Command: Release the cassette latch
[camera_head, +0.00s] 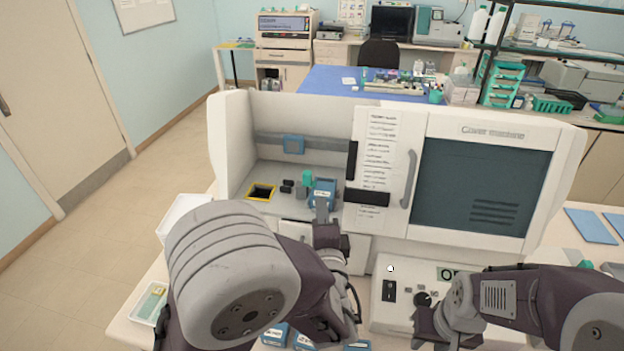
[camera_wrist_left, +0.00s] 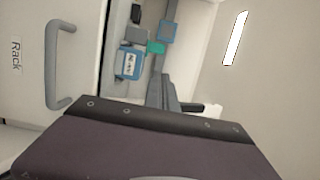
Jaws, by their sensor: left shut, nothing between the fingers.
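A blue cassette (camera_head: 325,187) with a white label sits inside the open left bay of the white machine. A green latch piece (camera_head: 307,178) stands at its upper left. In the left wrist view the labelled blue cassette (camera_wrist_left: 129,64) and the green piece (camera_wrist_left: 155,47) show beyond my fingers. My left gripper (camera_head: 321,208) is shut and empty, reaching into the bay just in front of the cassette; whether it touches cannot be told. Its fingers also show in the left wrist view (camera_wrist_left: 168,92). My right gripper (camera_head: 428,328) is low by the control panel; its fingers are unclear.
The bay has a yellow-edged dark opening (camera_head: 261,192) at left and a blue block (camera_head: 293,144) on its rear rail. A dark window (camera_head: 480,190) and grey handle (camera_head: 409,178) are on the right. The control panel (camera_head: 385,318) with knobs is in front.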

